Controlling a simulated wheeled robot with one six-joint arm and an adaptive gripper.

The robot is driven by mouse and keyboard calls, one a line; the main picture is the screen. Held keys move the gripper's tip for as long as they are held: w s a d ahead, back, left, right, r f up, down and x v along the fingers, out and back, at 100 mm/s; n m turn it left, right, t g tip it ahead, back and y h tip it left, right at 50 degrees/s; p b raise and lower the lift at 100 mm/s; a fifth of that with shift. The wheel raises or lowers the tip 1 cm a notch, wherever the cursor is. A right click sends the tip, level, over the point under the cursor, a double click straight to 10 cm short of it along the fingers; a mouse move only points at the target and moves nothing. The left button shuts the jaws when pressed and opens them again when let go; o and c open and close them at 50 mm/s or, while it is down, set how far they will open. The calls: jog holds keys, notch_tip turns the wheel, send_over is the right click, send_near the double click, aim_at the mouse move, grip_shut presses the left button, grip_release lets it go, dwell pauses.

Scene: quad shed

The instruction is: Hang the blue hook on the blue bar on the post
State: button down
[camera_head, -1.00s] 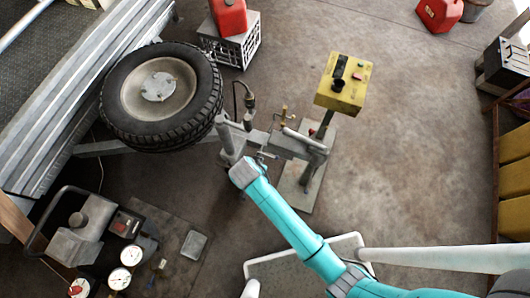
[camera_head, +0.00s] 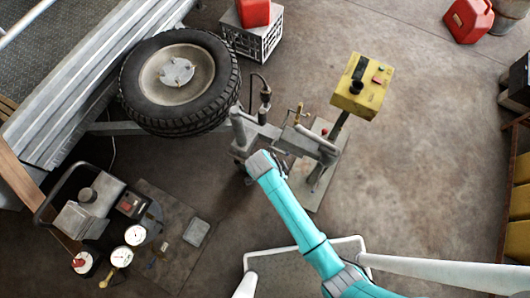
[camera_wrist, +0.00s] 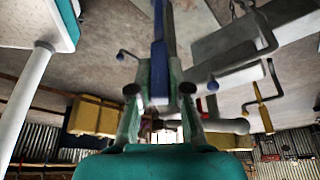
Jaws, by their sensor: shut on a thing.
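My gripper (camera_wrist: 158,95) is shut on a long blue piece, apparently the blue hook (camera_wrist: 158,65), which points up the picture between the fingers. Its end is cut off by the top edge of the wrist view. In the head view my wrist covers the gripper and hook. Beside the hook in the wrist view, a thin bar with a blue tip (camera_wrist: 212,85) and another with a dark blue tip (camera_wrist: 121,55) stick out; I cannot tell which is the task's bar. Whether the hook touches either is not clear. A yellow hook (camera_wrist: 259,108) hangs at the right.
A yellow control box (camera_head: 362,87) on a stand is right of my wrist in the head view. A tyre (camera_head: 180,82) lies at the upper left. Gauges (camera_head: 134,235) and a compressor stand at the lower left.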

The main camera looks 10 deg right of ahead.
jog(key=shift+s+d+f+m+g, duration=0.4)
jog(key=shift+d+f+m, duration=0.65)
jog(key=shift+d, duration=1.65)
jog(key=shift+s+d+f+m+g, duration=0.4)
jog(key=shift+d+f+m, duration=0.65)
jog(key=shift+d, duration=1.65)
jog(key=shift+s+d+f+m+g, duration=0.25)
jog(key=shift+d+f+m+g, duration=0.35)
jog(key=shift+d+m, duration=1.45)
jog(key=shift+d+n, duration=0.65)
